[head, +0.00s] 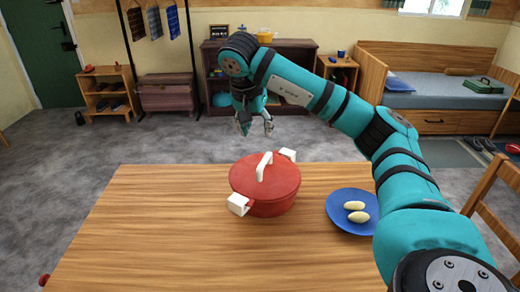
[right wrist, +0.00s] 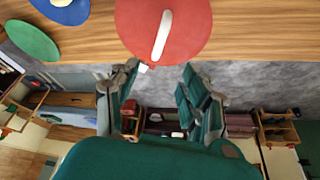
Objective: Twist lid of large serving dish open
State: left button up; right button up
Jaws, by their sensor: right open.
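The large serving dish (head: 268,200) is a red round pot on the wooden table, with white side handles. Its red lid (head: 250,178) is on top, with a white bar handle (head: 264,166). The lid also shows at the top of the right wrist view (right wrist: 190,30). My right gripper (head: 256,129) is open and empty, beyond the dish and above it, fingers pointing down. Its two fingers also show in the right wrist view (right wrist: 160,80), apart from the lid. My left gripper is not in view.
A blue plate (head: 343,220) with two pale egg-like items (head: 356,211) lies right of the dish. The table (head: 140,220) is clear left of the dish. A wooden chair (head: 490,200) stands at the right.

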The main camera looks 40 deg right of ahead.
aim_at(265, 159)
jog(key=x, duration=1.6)
jog(key=shift+w+d+f, duration=0.1)
jog(key=shift+d+f, duration=0.05)
jog(key=shift+f, duration=0.15)
grip_shut()
jog(key=shift+r+n+t+p, duration=0.1)
jog(key=shift+n+t+p, duration=0.25)
jog(key=shift+n, duration=0.65)
jog(key=shift+n+y, duration=0.4)
